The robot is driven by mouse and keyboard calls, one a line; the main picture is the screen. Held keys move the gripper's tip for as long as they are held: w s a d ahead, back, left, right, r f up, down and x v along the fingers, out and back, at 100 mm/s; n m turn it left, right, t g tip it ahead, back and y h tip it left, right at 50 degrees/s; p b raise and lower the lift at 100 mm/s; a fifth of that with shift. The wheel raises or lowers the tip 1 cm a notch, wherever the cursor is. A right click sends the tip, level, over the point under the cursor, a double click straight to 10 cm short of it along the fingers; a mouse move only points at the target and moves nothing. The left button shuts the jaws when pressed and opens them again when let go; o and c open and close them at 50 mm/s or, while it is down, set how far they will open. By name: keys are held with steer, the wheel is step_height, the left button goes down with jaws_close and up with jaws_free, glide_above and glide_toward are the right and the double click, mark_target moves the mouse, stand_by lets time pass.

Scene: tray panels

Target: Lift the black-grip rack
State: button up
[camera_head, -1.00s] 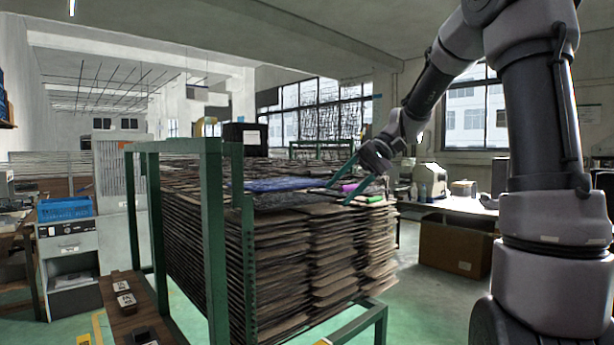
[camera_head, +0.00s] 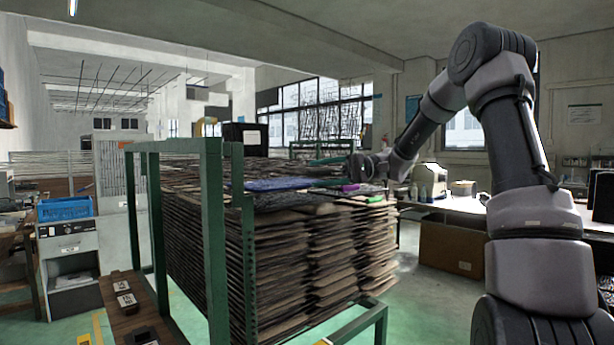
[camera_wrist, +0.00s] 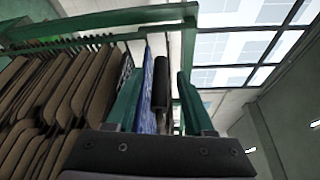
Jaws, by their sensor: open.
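In the wrist view a black cylindrical grip (camera_wrist: 162,88) stands between the two green fingers of my gripper (camera_wrist: 160,74). It appears to be the grip of the black-grip rack; the rest of that rack is not clear. The fingers are open, with a gap showing on the right of the grip. A blue panel (camera_wrist: 148,92) lies beside the grip on its left. In the head view my gripper (camera_head: 318,172) reaches leftward, low over the top of the stack, near the blue panel (camera_head: 275,184). I cannot pick out the black grip in that view.
A green metal frame (camera_head: 214,240) holds a tall stack of brown panels (camera_head: 330,250). A purple piece (camera_head: 348,187) and a green piece (camera_head: 375,199) lie on top, close to my gripper. A black box (camera_head: 242,138) stands behind. A white bench (camera_head: 450,205) is at the right.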

mark_target(307, 175)
steer(key=shift+x, duration=2)
jaws_close()
